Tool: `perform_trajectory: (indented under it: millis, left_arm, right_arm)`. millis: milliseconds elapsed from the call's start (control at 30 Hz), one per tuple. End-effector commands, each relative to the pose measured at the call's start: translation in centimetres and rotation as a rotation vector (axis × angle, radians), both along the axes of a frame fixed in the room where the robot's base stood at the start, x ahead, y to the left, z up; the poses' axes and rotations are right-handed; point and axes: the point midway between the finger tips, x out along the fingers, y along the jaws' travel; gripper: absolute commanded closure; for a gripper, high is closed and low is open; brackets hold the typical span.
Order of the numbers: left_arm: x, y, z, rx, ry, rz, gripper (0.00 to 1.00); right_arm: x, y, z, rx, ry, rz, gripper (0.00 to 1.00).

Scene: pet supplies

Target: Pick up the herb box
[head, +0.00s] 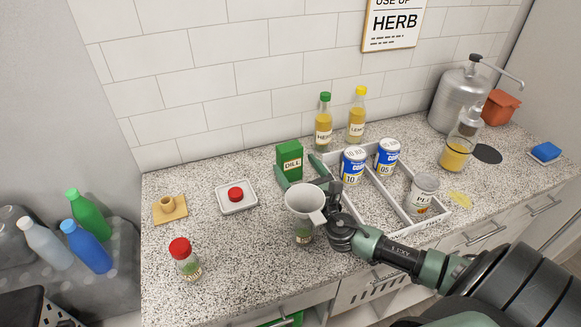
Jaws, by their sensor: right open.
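The herb box (290,158) is a small green carton labelled DILL, standing upright on the speckled counter near the wall. My right gripper (297,164) reaches in from the right, with its green fingers apart, one on each side of the box's lower part. I cannot tell whether either finger touches it. A grey funnel (305,200) in front hides part of the gripper. My left gripper is not in view.
The funnel sits on a jar (303,236) close to my right wrist. A white divided tray (385,200) with cans is right of the box; two oil bottles (323,122) stand behind. A dish (224,204) with a red lid and a red-capped jar (188,262) are left.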

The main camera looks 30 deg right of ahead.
Motion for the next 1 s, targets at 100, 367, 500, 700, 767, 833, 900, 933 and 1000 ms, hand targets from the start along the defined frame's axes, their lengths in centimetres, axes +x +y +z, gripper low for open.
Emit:
perform_trajectory:
  millis: [100, 367, 500, 700, 767, 833, 900, 933, 1000]
  left_arm:
    - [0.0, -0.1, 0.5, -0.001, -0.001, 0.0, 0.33]
    - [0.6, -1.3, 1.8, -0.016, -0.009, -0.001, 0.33]
    - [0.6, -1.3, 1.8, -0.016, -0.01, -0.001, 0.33]
    - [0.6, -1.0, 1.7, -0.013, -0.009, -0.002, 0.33]
    - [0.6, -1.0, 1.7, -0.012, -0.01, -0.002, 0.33]
    - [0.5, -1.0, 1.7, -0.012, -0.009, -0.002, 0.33]
    - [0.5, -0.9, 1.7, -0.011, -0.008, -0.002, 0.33]
    - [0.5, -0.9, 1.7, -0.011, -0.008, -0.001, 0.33]
    - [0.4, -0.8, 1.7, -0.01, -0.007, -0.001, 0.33]
  right_arm:
    - [1.4, -0.2, 0.4, 0.002, -0.003, 0.0, 0.15]
    - [5.1, -0.1, 0.8, 0.003, -0.004, -0.001, 0.15]
    - [6.4, -0.3, 0.7, 0.002, -0.002, 0.001, 0.15]
    - [6.6, -0.3, 0.6, 0.002, -0.001, 0.001, 0.15]
    - [6.6, -0.3, 0.6, 0.002, -0.001, 0.001, 0.15]
    - [6.6, -0.3, 0.6, 0.002, -0.001, 0.002, 0.35]
    - [6.6, -0.3, 0.6, 0.002, -0.001, 0.001, 0.54]
    - [6.6, -0.3, 0.6, 0.002, -0.001, 0.001, 0.63]
    - [6.6, -0.3, 0.6, 0.002, -0.001, 0.001, 0.82]
